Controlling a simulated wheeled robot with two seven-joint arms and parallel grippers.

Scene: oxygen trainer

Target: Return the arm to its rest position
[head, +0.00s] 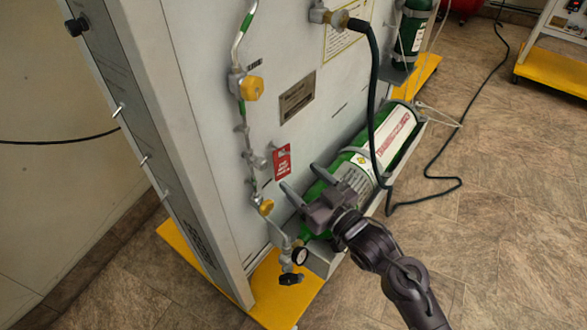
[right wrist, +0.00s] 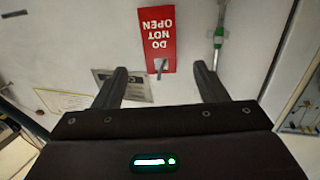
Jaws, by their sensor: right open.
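My right gripper (head: 301,188) is open in the head view, its two fingers pointing up and left toward the grey panel. It is in front of a green gas cylinder (head: 398,136) and hides part of it. In the right wrist view the red "DO NOT OPEN" tag (right wrist: 157,40) appears upside down, beyond and between the open fingers (right wrist: 160,78). Nothing is held between the fingers. My left gripper is not in view.
A dark hose (head: 373,100) hangs to the right of the tag. A yellow base (head: 285,295) sticks out below. Tiled floor (head: 510,220) at right is mostly clear.

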